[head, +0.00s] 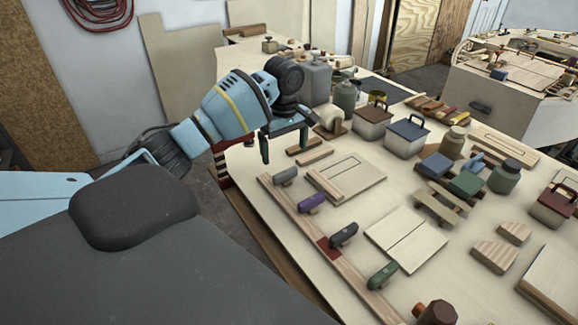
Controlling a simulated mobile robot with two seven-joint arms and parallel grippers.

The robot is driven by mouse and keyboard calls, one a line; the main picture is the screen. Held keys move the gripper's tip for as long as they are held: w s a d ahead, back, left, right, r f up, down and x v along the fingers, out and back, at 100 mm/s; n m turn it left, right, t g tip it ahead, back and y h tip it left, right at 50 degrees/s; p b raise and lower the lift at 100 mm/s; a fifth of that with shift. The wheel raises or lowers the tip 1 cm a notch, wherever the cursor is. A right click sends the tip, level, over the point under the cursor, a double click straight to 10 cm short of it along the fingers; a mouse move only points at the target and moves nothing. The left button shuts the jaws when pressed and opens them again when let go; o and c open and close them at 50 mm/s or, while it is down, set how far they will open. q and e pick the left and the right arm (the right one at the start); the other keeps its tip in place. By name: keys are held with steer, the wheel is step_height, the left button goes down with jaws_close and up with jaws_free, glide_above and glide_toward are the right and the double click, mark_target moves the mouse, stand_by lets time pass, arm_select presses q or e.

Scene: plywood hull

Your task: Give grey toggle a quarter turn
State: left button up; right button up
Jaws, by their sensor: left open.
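The grey toggle (285,176) sits near the far end of a long wooden strip (325,262) along the workbench's near-left edge. Its bar lies across the strip. A purple toggle (311,203), a dark toggle (344,235) on a red patch, and a green toggle (383,275) follow along the same strip, lying much the same way. My left gripper (285,141) is open and empty. It hangs over the bench's left edge, beyond the grey toggle in the picture and apart from it. My right gripper is out of view.
A board with a marked outline (347,178) lies right of the strip. Lidded boxes (404,138), a grey canister (315,82) and jars stand farther back. Bare bench shows around the flat panel (405,240).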

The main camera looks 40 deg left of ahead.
mark_target(285, 171)
arm_select(q)
steer(key=shift+s+f, duration=0.1)
steer(key=shift+f, duration=0.3)
step_height(285, 171, down, 6)
steer(key=shift+r+b, duration=0.1)
steer(key=shift+b, duration=0.2)
steer(key=shift+f, duration=0.55)
steer(key=c, duration=1)
